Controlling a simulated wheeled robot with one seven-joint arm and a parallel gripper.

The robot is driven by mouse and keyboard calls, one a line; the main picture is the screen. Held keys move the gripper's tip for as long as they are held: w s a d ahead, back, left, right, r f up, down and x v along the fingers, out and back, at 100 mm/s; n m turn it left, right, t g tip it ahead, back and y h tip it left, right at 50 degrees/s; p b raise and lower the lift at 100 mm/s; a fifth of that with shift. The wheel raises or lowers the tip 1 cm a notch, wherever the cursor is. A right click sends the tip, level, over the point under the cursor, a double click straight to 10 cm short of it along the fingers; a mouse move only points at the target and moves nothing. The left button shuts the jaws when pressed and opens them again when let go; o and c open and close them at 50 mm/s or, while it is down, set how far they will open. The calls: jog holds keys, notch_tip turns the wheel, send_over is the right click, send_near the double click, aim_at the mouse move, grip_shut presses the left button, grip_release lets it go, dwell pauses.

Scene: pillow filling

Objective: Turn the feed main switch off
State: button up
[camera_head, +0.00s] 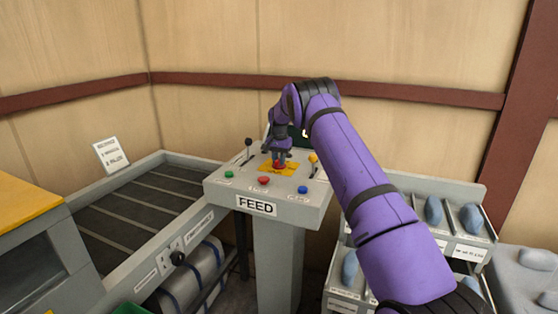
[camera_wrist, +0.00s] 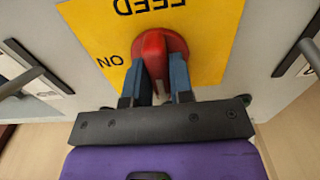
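The feed main switch is a red rotary knob (camera_wrist: 158,45) on a yellow plate (camera_wrist: 210,25) marked FEED. In the wrist view the lettering is upside down, and the word ON is left of the knob. The knob (camera_head: 279,164) also shows small on top of the grey console (camera_head: 225,186) in the head view. My gripper (camera_wrist: 157,75) is at the knob, with one blue-grey finger on each side of its raised handle. The fingers appear closed on the handle. In the head view my gripper (camera_head: 280,152) points down and partly covers the knob.
Levers (camera_head: 248,148) stand at both sides of the console top. Green (camera_head: 229,174), red (camera_head: 264,181) and blue (camera_head: 302,190) buttons line its front. A conveyor (camera_head: 140,205) is at left, and a rack of blue-grey items (camera_head: 433,211) at right.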

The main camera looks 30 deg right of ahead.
jog(key=o, duration=0.4)
jog(key=shift+c, duration=0.2)
jog(key=shift+r, duration=0.15)
notch_tip(320, 180, up, 11)
jog(key=shift+f, duration=0.2)
dwell(0.3)
jog(key=s+a+r+n+t, duration=0.1)
jog(key=s+a+r+n, duration=0.1)
jog(key=s+a+r, duration=0.75)
jog(key=s+a+r+n+t, duration=0.2)
jog(key=s+a+r, duration=0.2)
jog(key=s+r, duration=1.05)
jog(key=s+a+n, duration=0.2)
jog(key=s+a, duration=0.1)
jog(key=s, duration=0.6)
jog(key=s+a+n, duration=0.1)
jog(key=s+a, duration=0.1)
jog(key=s, duration=0.6)
jog(key=s+a+f+n+t, duration=0.1)
jog(key=s+f, duration=0.2)
jog(key=s, duration=0.5)
jog(key=s+a+f+n+t, duration=0.1)
jog(key=s+f, duration=0.3)
jog(key=s, duration=0.5)
jog(key=shift+a+n, duration=0.6)
jog(key=shift+a, duration=0.2)
